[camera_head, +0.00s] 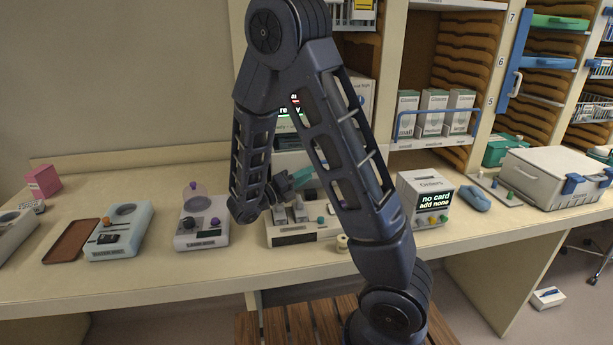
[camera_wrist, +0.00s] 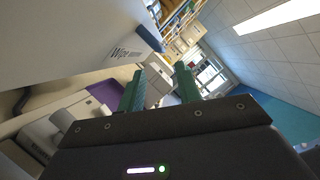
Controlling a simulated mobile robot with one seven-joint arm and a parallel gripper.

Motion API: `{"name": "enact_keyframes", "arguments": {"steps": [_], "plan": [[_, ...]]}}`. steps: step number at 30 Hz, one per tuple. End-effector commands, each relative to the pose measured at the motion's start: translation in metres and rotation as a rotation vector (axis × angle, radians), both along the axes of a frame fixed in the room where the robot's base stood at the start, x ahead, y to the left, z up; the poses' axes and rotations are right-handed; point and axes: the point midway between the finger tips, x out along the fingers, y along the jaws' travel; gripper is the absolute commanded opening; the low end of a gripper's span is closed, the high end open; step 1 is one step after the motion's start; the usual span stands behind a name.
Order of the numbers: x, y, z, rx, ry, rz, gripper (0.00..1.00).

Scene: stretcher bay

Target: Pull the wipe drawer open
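In the wrist view a white front with a printed label starting "Wipe" (camera_wrist: 112,56) fills the upper left. A blue bar-like handle (camera_wrist: 149,38) stands out from it near its right end. My gripper (camera_wrist: 159,70) has two green fingers with a clear gap between them and nothing held. The fingertips are apart from the handle, which lies above and left of them in that view. In the head view my gripper (camera_head: 303,177) is over the middle of the counter, partly behind my arm. My arm hides much of the white unit (camera_head: 295,158) behind it; I cannot make out the drawer's handle there.
The counter (camera_head: 160,270) holds a device with small knobs (camera_head: 295,235) below my gripper, a purple-knobbed device (camera_head: 201,232) to the left and a display box (camera_head: 425,200) to the right. Shelves with glove boxes (camera_head: 433,110) stand behind. A white case (camera_head: 555,178) is at far right.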

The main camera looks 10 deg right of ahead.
Motion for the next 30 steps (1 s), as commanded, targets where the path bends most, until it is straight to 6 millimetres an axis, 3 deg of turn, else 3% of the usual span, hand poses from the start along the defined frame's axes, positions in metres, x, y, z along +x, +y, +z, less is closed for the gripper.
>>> {"name": "enact_keyframes", "arguments": {"steps": [5,8,18,30], "plan": [[0.000,0.000,0.009,0.002,-0.001,0.000,0.34],[0.000,-0.001,0.029,0.005,-0.003,-0.001,0.34],[-0.001,-0.001,0.123,0.005,-0.004,0.000,0.34],[0.000,-0.001,0.187,0.003,-0.003,0.000,0.34]]}}
